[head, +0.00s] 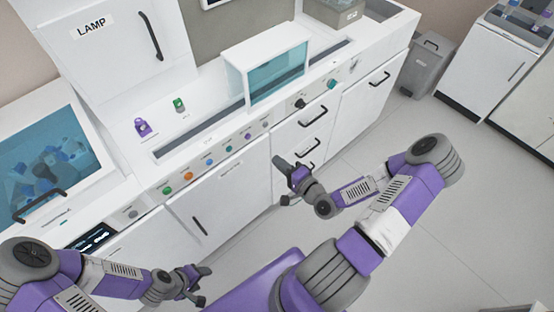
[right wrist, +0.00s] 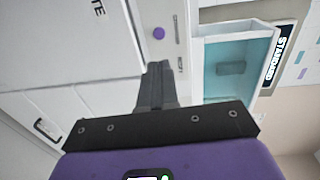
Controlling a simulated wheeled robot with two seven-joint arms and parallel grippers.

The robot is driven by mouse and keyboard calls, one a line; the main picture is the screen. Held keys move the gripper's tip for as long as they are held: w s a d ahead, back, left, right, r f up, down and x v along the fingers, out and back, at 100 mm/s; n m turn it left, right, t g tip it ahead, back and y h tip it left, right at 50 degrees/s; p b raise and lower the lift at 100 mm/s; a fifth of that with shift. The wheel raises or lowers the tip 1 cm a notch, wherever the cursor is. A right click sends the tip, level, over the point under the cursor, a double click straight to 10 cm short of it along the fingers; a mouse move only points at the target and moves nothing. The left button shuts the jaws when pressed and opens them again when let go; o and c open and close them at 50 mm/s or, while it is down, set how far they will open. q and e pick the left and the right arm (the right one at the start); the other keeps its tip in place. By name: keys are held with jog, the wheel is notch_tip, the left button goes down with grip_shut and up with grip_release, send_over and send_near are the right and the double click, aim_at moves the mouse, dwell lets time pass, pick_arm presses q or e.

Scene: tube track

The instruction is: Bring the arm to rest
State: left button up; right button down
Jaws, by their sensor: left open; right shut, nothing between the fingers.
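My right gripper (head: 283,183) is in front of the white drawers in the head view, shut and empty. Its closed fingers also show in the right wrist view (right wrist: 157,88), with nothing between them and apart from the cabinet front. My right arm (head: 400,212) is bent, with its elbow out to the right over the floor. My left gripper (head: 197,284) is low at the bottom of the head view, open and empty, near the lower cabinet front. My left arm (head: 75,272) comes in from the lower left.
The white counter (head: 120,108) carries a purple item (head: 142,127), a green item (head: 179,105) and a teal-windowed box (head: 275,75). Knobs and buttons line its front edge. Drawer handles (head: 308,148) stick out near my right gripper. A grey bin (head: 428,65) stands at the back right. The floor on the right is clear.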

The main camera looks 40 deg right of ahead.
dwell(0.6)
jog(key=s+a+f+n+g+y, duration=0.2)
jog(key=a+f+n+g, duration=0.3)
jog(key=a+f, duration=0.25)
jog(key=s+a+f+n+g+y, duration=0.2)
jog(key=s+a+f+n+g, duration=0.15)
jog(key=a+f+g, duration=0.45)
jog(key=s+a+f+n+g+h, duration=0.1)
jog(key=s+a+n+g, duration=0.2)
jog(key=s+a+n, duration=0.1)
jog(key=shift+s+a+f+n+h, duration=0.35)
jog(key=shift+s+n, duration=0.4)
jog(key=shift+s, duration=0.5)
